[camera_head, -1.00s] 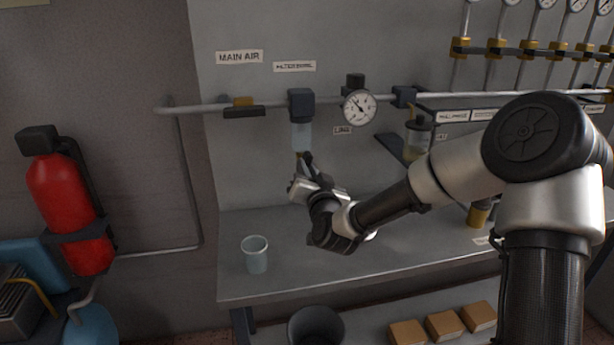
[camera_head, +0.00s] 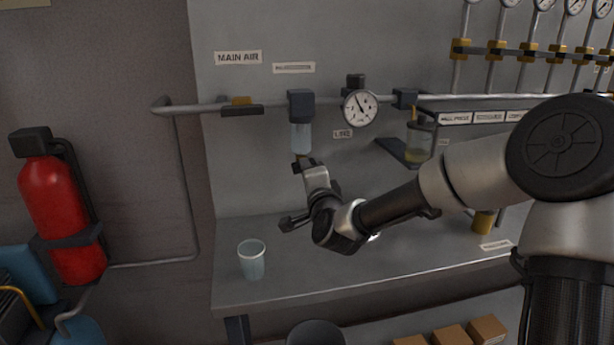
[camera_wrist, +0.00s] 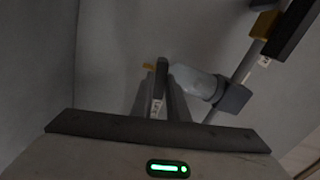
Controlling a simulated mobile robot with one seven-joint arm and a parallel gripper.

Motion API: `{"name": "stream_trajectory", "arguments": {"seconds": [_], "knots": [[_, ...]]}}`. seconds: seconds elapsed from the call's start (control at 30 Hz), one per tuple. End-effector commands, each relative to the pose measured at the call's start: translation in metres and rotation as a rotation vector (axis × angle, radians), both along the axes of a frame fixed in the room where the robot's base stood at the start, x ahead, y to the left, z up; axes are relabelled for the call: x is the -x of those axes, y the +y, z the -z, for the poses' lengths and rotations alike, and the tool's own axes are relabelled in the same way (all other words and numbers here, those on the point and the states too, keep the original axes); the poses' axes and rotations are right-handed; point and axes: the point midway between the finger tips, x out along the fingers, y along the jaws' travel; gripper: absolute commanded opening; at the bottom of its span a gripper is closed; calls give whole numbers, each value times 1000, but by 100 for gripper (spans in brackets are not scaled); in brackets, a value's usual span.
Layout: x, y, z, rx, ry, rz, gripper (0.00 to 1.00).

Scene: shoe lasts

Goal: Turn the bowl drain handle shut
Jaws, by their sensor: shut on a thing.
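The filter bowl (camera_head: 301,138) is a clear pale-blue cup hanging under a dark head on the main air pipe. In the wrist view the bowl (camera_wrist: 195,82) lies just right of my fingers. My gripper (camera_head: 302,164) is directly below the bowl, its fingers pointing up at the bowl's lower end.
A clear cup (camera_head: 252,262) stands on the bench (camera_head: 300,285) at lower left. A gauge (camera_head: 360,107) and a second bowl (camera_head: 419,143) hang to the right along the pipe (camera_head: 200,107). A red extinguisher (camera_head: 58,205) is at far left.

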Motion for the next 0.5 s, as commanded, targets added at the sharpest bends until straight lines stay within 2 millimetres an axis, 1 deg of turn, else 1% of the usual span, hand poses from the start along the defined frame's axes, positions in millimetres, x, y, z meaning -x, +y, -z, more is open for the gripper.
{"name": "stream_trajectory", "arguments": {"seconds": [0.2,0.5], "knots": [[-1,0,-2,-121,28,1,0],[-1,0,-3,-199,50,2,0]]}}
